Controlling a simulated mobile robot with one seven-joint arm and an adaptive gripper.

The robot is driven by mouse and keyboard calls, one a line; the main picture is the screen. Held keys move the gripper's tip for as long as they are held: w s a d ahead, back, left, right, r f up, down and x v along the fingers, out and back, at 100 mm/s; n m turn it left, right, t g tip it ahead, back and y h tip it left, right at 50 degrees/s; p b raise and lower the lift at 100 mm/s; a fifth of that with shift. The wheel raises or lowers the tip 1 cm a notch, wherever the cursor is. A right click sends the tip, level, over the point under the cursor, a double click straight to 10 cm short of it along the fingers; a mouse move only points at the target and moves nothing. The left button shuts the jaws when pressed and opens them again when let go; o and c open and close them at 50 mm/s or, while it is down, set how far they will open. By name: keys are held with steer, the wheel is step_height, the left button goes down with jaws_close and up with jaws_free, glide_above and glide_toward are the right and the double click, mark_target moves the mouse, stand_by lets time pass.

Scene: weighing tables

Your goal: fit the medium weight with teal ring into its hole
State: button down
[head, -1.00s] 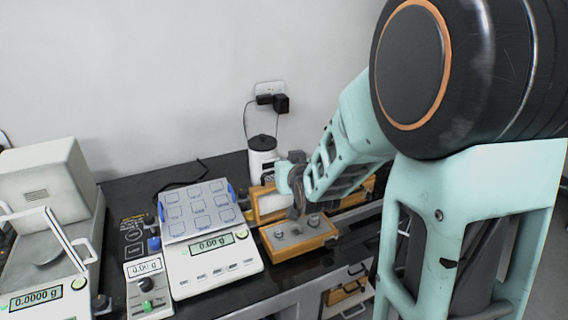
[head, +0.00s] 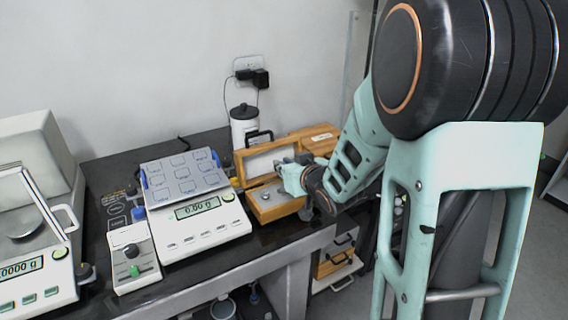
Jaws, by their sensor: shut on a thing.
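The wooden weight box (head: 275,213) stands open on the dark bench, right of the white balance, with its lid raised behind it. Small grey metal weights show in its near tray, too small to read any ring colour. My gripper (head: 306,209) is at the right end of the box, beside its near right corner. It is shut on a small grey thing that looks like the medium weight, mostly hidden by the fingers and wrist. Its teal ring cannot be made out. The hole cannot be picked out either.
A white balance (head: 205,229) with a tilted tray of marked squares (head: 182,177) stands left of the box. A control unit (head: 133,262) and a glass-doored balance (head: 35,285) stand further left. A black-lidded jar (head: 243,121) and a closed wooden box (head: 316,138) are behind.

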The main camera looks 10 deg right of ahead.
steer(key=shift+f+b, duration=1.7)
steer(key=shift+f, duration=0.65)
steer(key=shift+f+b, duration=0.1)
steer(key=shift+b, duration=0.25)
steer(key=shift+f+b, duration=0.85)
steer(key=shift+f, duration=0.05)
steer(key=shift+f, duration=0.2)
steer(key=c, duration=1.8)
jaws_free()
steer(key=shift+c, duration=0.2)
steer(key=shift+s, duration=0.15)
